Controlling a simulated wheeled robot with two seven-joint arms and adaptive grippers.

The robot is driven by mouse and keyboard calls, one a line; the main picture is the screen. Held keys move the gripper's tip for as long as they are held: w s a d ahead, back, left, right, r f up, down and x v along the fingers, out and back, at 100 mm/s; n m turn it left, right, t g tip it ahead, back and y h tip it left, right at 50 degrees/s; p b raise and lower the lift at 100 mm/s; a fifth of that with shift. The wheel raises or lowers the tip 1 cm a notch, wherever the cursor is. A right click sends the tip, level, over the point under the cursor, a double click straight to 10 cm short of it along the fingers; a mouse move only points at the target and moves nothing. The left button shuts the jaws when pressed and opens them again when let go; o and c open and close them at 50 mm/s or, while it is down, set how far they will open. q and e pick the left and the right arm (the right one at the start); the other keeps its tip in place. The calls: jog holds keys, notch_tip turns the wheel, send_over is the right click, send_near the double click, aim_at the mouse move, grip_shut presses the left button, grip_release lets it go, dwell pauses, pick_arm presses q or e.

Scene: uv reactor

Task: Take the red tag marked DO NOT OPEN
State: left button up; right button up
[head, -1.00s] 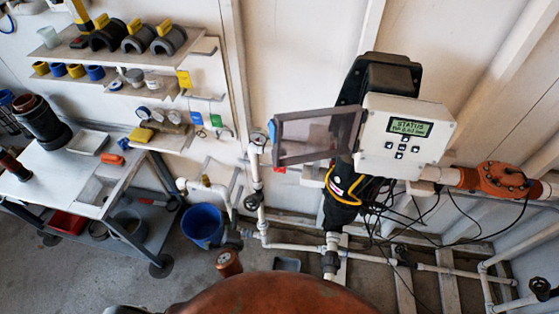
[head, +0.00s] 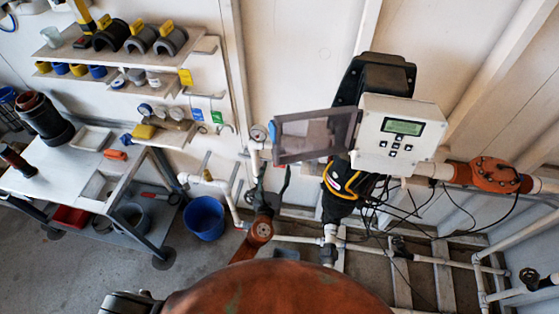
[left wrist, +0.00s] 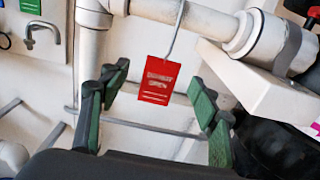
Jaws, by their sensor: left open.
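The red tag (left wrist: 157,80) with pale lettering hangs from a thin metal hook (left wrist: 176,32) below a white pipe (left wrist: 190,15) in the left wrist view. My left gripper (left wrist: 158,95) is open, with its green-padded fingers to the left and right of the tag and apart from it. The tag looks to be beyond or level with the fingertips; I cannot tell exactly. In the head view my left gripper (head: 272,182) is in front of the pipes under the grey clear cover, and I cannot make out the tag there. My right gripper is not in view.
A white control box (head: 402,137) with a screen and an open clear cover (head: 315,136) is right of and above the gripper. Black cables (head: 385,205) hang below it. A blue bucket (head: 203,218) and a workbench (head: 60,172) stand to the left.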

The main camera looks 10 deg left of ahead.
pick_arm(q)
jog(key=w, duration=0.4)
jog(key=shift+d, duration=0.15)
jog(key=shift+c, duration=0.4)
jog(key=c, duration=1)
